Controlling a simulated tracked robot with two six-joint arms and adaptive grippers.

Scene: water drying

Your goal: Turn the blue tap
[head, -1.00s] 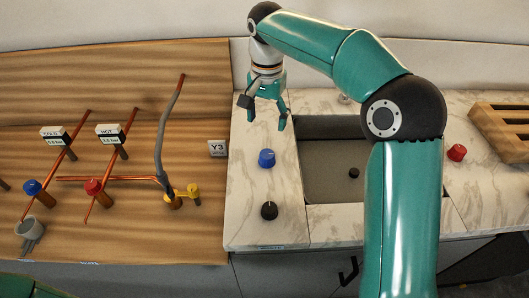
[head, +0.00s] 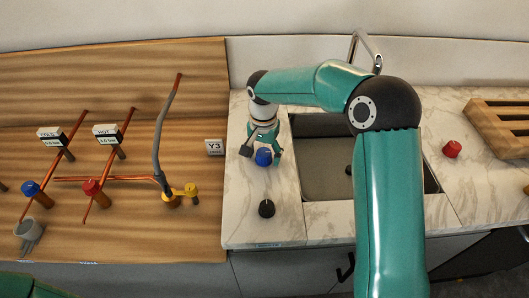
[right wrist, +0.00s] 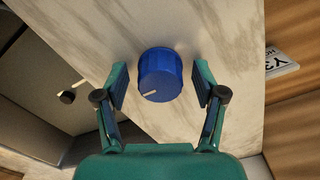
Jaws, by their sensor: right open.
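The blue tap (head: 263,157) is a ribbed round knob on the marble counter, left of the sink. In the right wrist view the blue tap (right wrist: 160,75) has a pale pointer line on top. My right gripper (head: 264,150) is at the tap from above and behind. Its open fingers (right wrist: 160,84) stand on either side of the knob, with a gap visible on each side. My left gripper is not in view.
A black knob (head: 266,208) sits in front of the blue tap, and a red knob (head: 452,148) is right of the sink (head: 310,185). A wooden panel at left carries copper pipes with another blue knob (head: 30,188) and a red one (head: 91,187). A wooden rack (head: 490,125) lies far right.

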